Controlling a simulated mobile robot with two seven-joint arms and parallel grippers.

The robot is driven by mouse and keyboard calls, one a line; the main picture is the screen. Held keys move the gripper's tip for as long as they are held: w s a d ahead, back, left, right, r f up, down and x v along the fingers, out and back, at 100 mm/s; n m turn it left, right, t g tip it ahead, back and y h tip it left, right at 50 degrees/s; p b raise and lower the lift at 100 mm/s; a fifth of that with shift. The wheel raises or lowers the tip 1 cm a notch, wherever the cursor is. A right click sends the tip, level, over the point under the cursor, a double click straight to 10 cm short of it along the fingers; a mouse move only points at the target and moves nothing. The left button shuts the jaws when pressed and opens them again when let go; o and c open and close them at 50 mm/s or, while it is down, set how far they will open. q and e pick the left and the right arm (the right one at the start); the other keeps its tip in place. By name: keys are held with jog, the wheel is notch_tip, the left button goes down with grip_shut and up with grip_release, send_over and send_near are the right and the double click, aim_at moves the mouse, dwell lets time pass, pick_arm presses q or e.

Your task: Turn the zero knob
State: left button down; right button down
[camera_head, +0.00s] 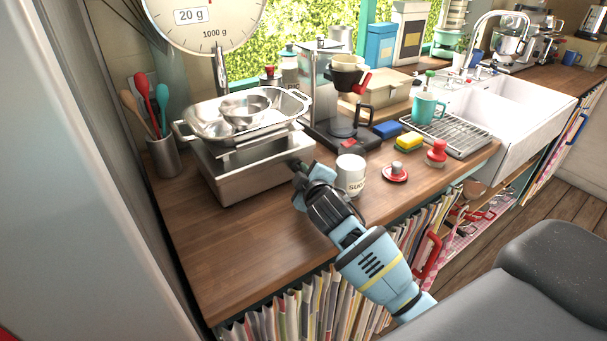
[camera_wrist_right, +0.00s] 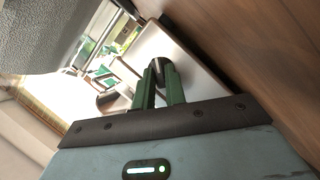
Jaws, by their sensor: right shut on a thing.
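The kitchen scale has a large round dial (camera_head: 205,18) and a metal base (camera_head: 250,175) on the wooden counter. A steel pan with a small bowl (camera_head: 243,110) in it sits on top. My right gripper (camera_head: 298,166) is at the right end of the base. In the right wrist view the two green fingers of my right gripper (camera_wrist_right: 161,85) are closed around a small dark round knob (camera_wrist_right: 158,66) on the base's side. In the head view the gripper hides the knob. My left gripper is not in view.
A white mug (camera_head: 351,175) stands just right of my right gripper. A coffee maker (camera_head: 340,120) is behind it. A utensil pot (camera_head: 163,157) stands left of the scale. The front left counter is bare.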

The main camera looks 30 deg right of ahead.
jog(key=shift+m+g+y, duration=0.4)
jog(key=shift+m, duration=0.5)
jog(key=c, duration=1.4)
grip_release()
jog(key=shift+d, duration=0.1)
jog(key=shift+c, duration=0.2)
jog(key=shift+s, duration=0.1)
jog(key=shift+s+r, duration=0.2)
jog(key=shift+s, duration=0.4)
jog(key=shift+v, duration=3.2)
